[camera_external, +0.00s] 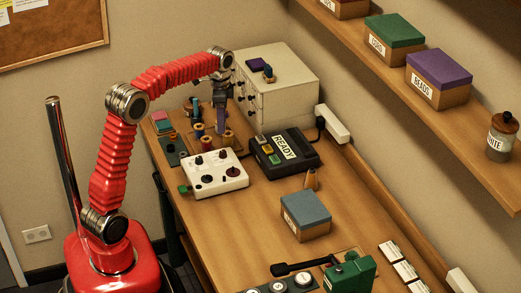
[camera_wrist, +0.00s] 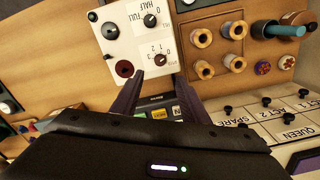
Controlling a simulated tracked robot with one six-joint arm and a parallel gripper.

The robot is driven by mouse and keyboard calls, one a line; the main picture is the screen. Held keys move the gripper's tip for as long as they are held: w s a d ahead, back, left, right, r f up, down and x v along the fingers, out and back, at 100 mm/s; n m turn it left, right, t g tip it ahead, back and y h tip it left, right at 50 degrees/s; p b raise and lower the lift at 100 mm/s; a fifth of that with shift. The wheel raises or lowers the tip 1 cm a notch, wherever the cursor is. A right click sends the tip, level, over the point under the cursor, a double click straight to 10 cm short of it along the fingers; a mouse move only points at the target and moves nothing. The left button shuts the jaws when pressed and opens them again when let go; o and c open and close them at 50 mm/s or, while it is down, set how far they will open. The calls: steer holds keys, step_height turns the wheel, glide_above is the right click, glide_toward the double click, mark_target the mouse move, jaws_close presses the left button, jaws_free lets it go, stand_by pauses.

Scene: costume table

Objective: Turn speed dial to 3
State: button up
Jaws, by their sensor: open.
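A white control box (camera_external: 214,184) stands on the wooden table in the outside view. It also shows upside down in the wrist view (camera_wrist: 125,40). In the wrist view a small black knob (camera_wrist: 160,57) has a scale with 0, 1, 2 and 3 beside it; its pointer setting is too small to read. Another black knob (camera_wrist: 150,20) has HALF and FULL printed by it. A dark red round part (camera_wrist: 124,68) is on the box too. My gripper (camera_external: 220,103) is open and empty, above the table behind the box. Its fingers (camera_wrist: 157,82) show near the 0-to-3 knob without visible contact.
Spools (camera_external: 228,137) stand on a holder behind the box. A drawer cabinet (camera_external: 285,88) is at the back. A black READY console (camera_external: 285,160) is right of the box. A blue-topped box (camera_external: 306,214) is nearer.

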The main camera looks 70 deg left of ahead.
mark_target(223, 152)
step_height(223, 152, down, 12)
steer(key=shift+f, duration=0.2)
stand_by(0.4)
steer(key=shift+c, duration=0.3)
jaws_close()
